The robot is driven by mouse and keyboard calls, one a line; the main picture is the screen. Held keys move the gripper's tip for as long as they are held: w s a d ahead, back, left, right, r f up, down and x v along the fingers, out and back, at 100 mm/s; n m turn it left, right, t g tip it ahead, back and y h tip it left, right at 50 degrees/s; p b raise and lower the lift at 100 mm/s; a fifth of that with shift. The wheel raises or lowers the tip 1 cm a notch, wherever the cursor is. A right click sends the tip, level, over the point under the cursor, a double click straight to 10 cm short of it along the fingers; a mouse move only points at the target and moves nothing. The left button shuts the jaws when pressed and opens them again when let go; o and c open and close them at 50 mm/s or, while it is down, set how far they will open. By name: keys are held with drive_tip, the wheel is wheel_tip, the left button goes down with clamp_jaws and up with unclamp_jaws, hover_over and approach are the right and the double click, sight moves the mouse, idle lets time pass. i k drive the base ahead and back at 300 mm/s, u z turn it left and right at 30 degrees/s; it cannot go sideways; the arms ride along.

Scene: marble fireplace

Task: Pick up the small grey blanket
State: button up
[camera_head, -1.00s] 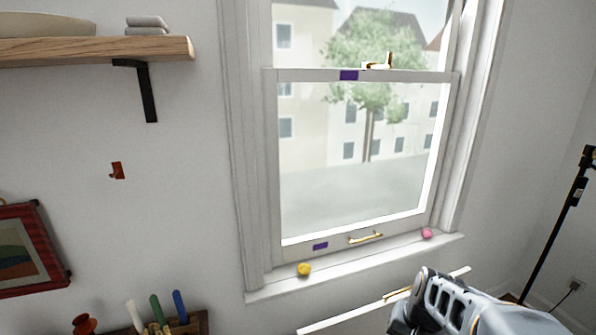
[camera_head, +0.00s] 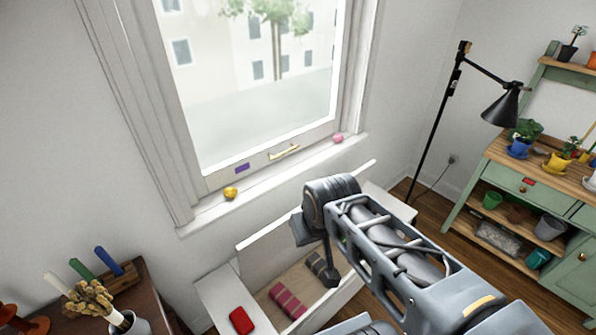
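A small dark grey striped roll (camera_head: 317,264), which looks like the grey blanket, lies inside an open white bench chest (camera_head: 243,272) below the window. My arm partly covers it. My gripper (camera_head: 329,272) hangs from the dark wrist over the chest, its visible tip close beside the grey roll in the picture. I cannot tell whether they touch. The fingers are seen from behind and partly hidden, so their opening does not show.
A pink striped roll (camera_head: 287,300) lies in the chest. A red item (camera_head: 241,320) rests on its left top. The raised lid (camera_head: 270,232) stands behind. A floor lamp (camera_head: 433,115) and green cabinet (camera_head: 505,195) stand right. A brown cabinet (camera_head: 150,295) stands left.

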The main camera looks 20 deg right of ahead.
sight(315, 263)
drive_tip(key=k, duration=0.5)
drive_tip(key=z, duration=2.1)
drive_tip(key=i, duration=1.05)
drive_tip(key=u, duration=2.25)
